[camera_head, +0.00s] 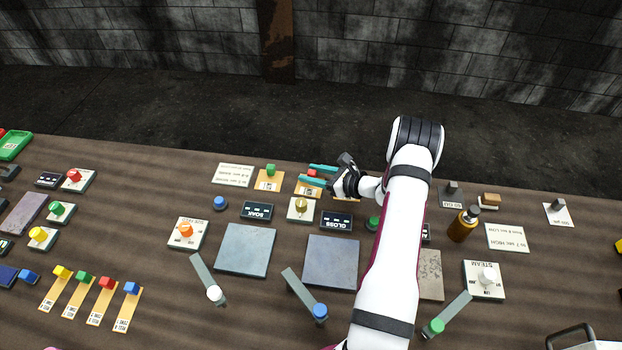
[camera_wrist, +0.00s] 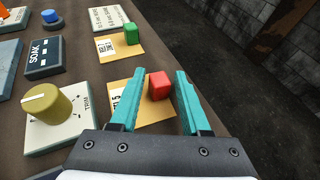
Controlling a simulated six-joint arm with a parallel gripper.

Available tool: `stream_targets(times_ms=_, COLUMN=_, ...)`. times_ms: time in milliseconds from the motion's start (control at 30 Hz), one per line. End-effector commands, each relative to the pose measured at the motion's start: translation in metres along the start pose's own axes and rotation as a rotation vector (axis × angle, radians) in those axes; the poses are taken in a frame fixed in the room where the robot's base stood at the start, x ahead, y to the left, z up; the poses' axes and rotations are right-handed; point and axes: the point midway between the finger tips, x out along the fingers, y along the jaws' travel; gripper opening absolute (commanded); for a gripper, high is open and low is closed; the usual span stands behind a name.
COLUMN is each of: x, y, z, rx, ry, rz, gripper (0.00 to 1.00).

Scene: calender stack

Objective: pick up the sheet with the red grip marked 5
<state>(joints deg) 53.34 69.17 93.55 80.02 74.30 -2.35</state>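A tan sheet with a red grip (camera_wrist: 159,86) lies flat on the table in the wrist view. Its white label is partly hidden by a finger; a 5 seems to show. In the head view its red grip (camera_head: 311,173) shows at the back of the table, left of my wrist. My gripper (camera_wrist: 159,74) is open, with one teal finger on each side of the red grip and visible gaps between. It also shows in the head view (camera_head: 314,174). I cannot tell how far above the sheet the fingertips are.
A sheet with a green grip (camera_wrist: 131,35) lies beside it. The yellow TRIM knob (camera_wrist: 47,104) and SOAK display (camera_wrist: 46,58) are close by. Several sheets with coloured grips, one red (camera_head: 107,283), lie at front left. A brown bottle (camera_head: 462,225) stands right of my arm.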

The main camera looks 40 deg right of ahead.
Motion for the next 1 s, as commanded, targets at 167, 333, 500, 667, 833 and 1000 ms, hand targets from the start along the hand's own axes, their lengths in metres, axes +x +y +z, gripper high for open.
stream_targets(times_ms=167, x=0.0, y=0.0, z=0.0, rx=0.0, ry=0.0, rz=0.0, gripper=0.12)
stream_targets(times_ms=333, x=0.0, y=0.0, z=0.0, rx=0.0, ry=0.0, rz=0.0, gripper=0.0)
stream_targets(times_ms=500, x=0.0, y=0.0, z=0.0, rx=0.0, ry=0.0, rz=0.0, gripper=0.0)
stream_targets(times_ms=667, x=0.0, y=0.0, z=0.0, rx=0.0, ry=0.0, rz=0.0, gripper=0.0)
stream_targets(times_ms=833, x=-0.003, y=0.0, z=0.007, rx=0.0, ry=0.0, rz=0.0, gripper=0.0)
stream_targets(times_ms=1000, x=-0.014, y=-0.001, z=0.032, rx=-0.003, ry=-0.001, rz=0.0, gripper=0.0)
